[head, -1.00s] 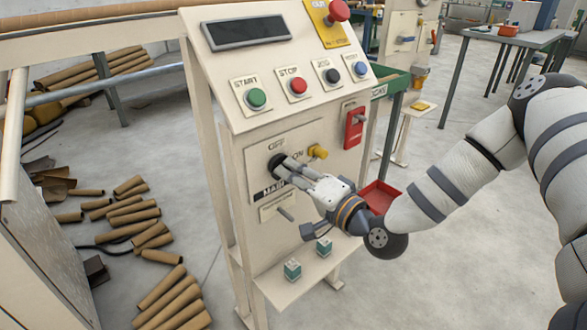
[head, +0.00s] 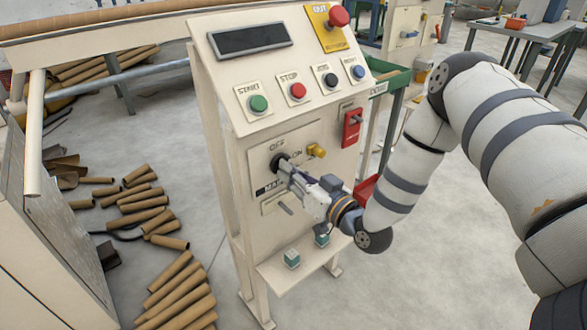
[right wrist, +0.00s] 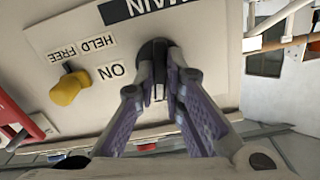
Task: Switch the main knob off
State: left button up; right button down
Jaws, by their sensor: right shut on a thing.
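The main knob (head: 278,161) is a black rotary knob on the cream control panel (head: 240,135), below the start and stop buttons. OFF is printed above it and ON to its right. My right gripper (head: 285,168) is shut on the knob, with its fingers on either side of the grip. In the right wrist view the knob (right wrist: 155,52) sits between the fingertips (right wrist: 157,88), and the ON label (right wrist: 111,71) and part of the MAIN label show beside it. The fingers hide part of the knob. My left gripper is not in view.
A yellow knob (head: 316,150) with HELD and FREE labels sits close to the right of the main knob. A red switch (head: 352,128) is further right. The red emergency button (head: 338,16) is at the top. Cardboard tubes (head: 140,218) lie on the floor at left.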

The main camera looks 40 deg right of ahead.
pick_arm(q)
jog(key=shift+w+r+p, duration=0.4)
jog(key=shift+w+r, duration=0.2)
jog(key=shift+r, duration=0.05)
pick_arm(e)
jog(key=shift+r+n, duration=0.15)
jog(key=shift+n, duration=1.15)
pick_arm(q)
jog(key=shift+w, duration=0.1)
pick_arm(e)
jog(key=c, duration=1.7)
grip_release()
jog(key=s, duration=0.8)
jog(key=s+d, duration=0.1)
jog(key=s, duration=0.3)
